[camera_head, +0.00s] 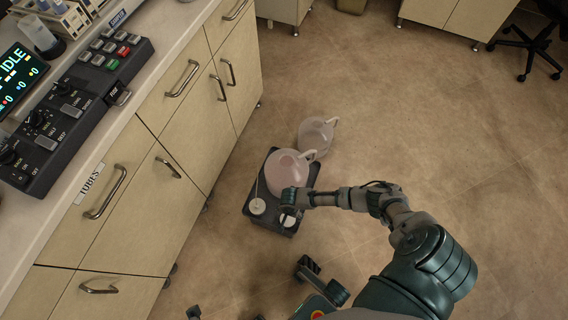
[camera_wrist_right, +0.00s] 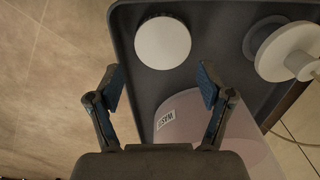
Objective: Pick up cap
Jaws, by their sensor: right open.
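A flat round white cap (camera_wrist_right: 163,43) lies near the corner of a dark tray (camera_wrist_right: 126,20) in the right wrist view. In the head view the cap (camera_head: 288,221) is at the front part of the tray (camera_head: 270,232), close to my right gripper (camera_head: 291,199). In the wrist view my right gripper (camera_wrist_right: 161,88) has its two fingers spread wide. The cap is ahead of the fingertips, with nothing between them but tray and part of a jug. My left gripper does not show.
A pinkish translucent jug (camera_head: 285,174) with a label stands on the tray beside the gripper. A white spool-like part (camera_head: 257,206) is on the tray's left corner. Another clear jug (camera_head: 315,135) stands on the floor behind. Cabinets (camera_head: 140,200) line the left; floor to the right is open.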

